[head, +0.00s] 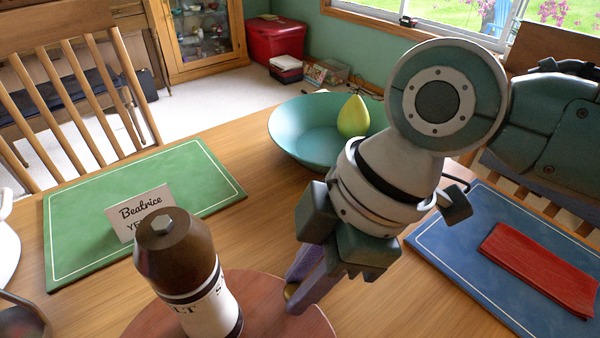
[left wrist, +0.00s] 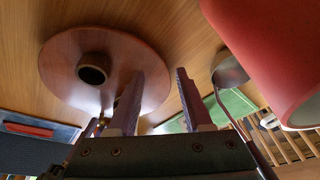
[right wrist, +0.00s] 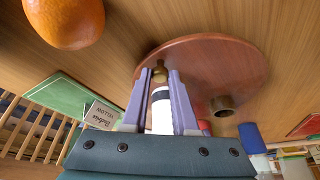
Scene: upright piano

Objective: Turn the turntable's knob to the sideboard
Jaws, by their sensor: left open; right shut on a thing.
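The turntable (head: 266,290) is a reddish-brown round disc on the wooden table, partly cut off by the lower edge of the head view. It also shows in the left wrist view (left wrist: 62,52) and the right wrist view (right wrist: 205,55). A small brass knob (right wrist: 160,74) sits at its rim, between my right fingertips. My right gripper (head: 303,284) is shut on this knob; in the head view the fingers mostly hide it. A salt mill (head: 178,265) with a brown top and white body stands on the disc. My left gripper (left wrist: 158,76) is open and empty near the disc.
A green placemat (head: 85,225) with a "Beatrice" name card (head: 143,212) lies left. A teal bowl (head: 300,135) holding a pear (head: 353,117) stands behind. A blue placemat (head: 450,240) with a red napkin (head: 540,268) lies right. A glass-fronted cabinet (head: 205,40) stands far back.

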